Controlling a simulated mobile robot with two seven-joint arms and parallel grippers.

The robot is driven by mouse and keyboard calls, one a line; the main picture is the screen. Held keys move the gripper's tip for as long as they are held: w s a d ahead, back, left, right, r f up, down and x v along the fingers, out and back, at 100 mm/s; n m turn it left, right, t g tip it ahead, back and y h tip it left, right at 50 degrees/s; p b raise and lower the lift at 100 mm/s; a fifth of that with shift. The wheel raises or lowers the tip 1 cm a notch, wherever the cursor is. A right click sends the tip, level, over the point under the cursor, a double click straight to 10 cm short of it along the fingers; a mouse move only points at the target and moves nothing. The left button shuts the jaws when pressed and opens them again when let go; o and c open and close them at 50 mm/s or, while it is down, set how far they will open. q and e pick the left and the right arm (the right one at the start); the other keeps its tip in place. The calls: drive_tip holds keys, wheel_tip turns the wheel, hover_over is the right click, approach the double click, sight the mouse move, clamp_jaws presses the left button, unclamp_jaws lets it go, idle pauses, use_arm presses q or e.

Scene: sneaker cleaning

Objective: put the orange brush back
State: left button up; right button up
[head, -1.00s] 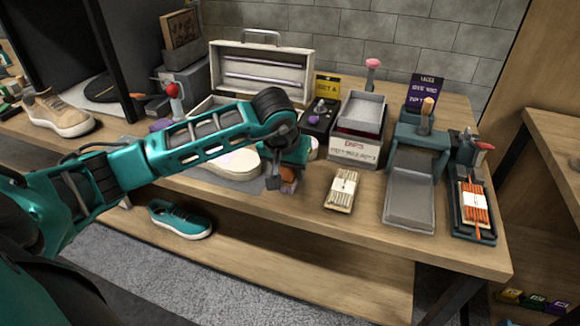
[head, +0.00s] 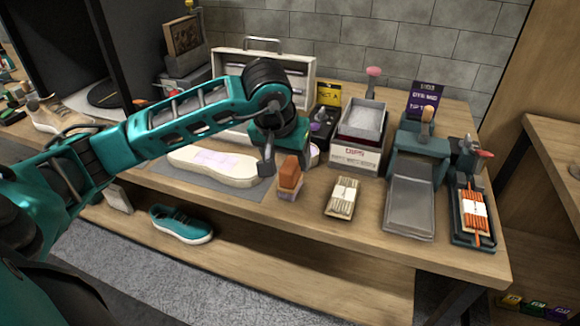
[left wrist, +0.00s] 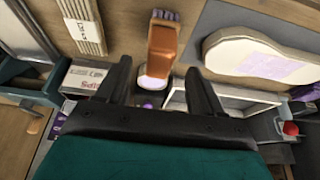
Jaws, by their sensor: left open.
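My right gripper is in neither view.
A white sole-shaped piece (head: 215,165) lies on the grey mat (head: 225,197). A bundle of pale sticks (head: 342,196) lies right of the brush. Farther right are a grey tray (head: 409,205) and an orange-stick bundle (head: 475,214). A white box (head: 355,152) stands behind.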

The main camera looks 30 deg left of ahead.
use_arm(q)
drive_tip(key=shift+v, duration=2.3)
